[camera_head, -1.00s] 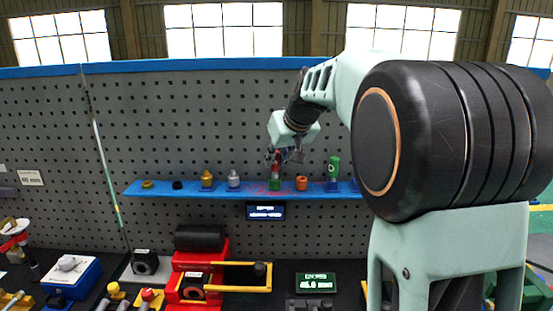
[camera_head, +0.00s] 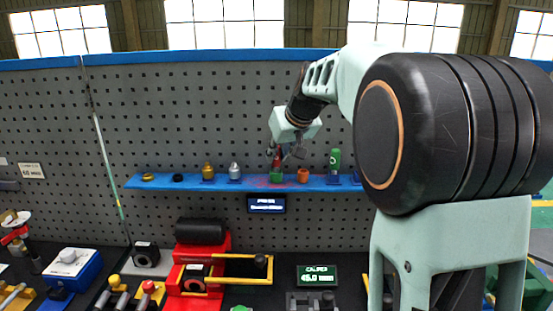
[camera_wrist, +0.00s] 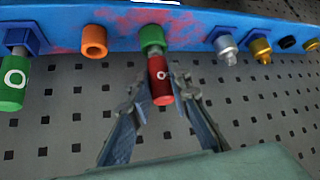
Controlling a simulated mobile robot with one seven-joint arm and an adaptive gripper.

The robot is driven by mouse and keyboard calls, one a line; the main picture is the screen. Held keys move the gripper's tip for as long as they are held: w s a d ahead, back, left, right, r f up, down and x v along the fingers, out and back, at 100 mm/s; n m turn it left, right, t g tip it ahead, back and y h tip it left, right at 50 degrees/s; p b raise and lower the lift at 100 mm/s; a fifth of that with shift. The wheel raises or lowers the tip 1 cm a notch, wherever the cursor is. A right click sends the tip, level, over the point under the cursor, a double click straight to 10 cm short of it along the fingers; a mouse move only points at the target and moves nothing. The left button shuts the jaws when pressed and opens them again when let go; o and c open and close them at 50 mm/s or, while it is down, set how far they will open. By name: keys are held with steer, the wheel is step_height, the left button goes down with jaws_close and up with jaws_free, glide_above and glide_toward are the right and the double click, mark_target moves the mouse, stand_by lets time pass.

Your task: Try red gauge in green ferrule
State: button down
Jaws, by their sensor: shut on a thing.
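My gripper (camera_wrist: 158,97) is shut on the red gauge (camera_wrist: 161,82), a red cylinder with a white ring mark. In the head view the gripper (camera_head: 285,152) is partly hidden and holds the red gauge (camera_head: 277,161) upright above the shelf. The green ferrule (camera_wrist: 151,37) is a short green ring on the blue shelf; in the head view the ferrule (camera_head: 276,178) is directly under the gauge. The gauge's grey end meets the ferrule in the wrist view. How deep it sits inside I cannot tell.
The blue shelf (camera_head: 230,184) also holds an orange ferrule (camera_head: 303,175), a green gauge (camera_head: 335,161) in a blue holder, and silver and gold pieces. A grey pegboard (camera_head: 170,120) stands behind. A display (camera_head: 266,204) hangs below the shelf; red equipment (camera_head: 200,273) stands on the bench.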

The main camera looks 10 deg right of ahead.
steer(key=shift+r+p, duration=2.35)
steer(key=shift+r, duration=1)
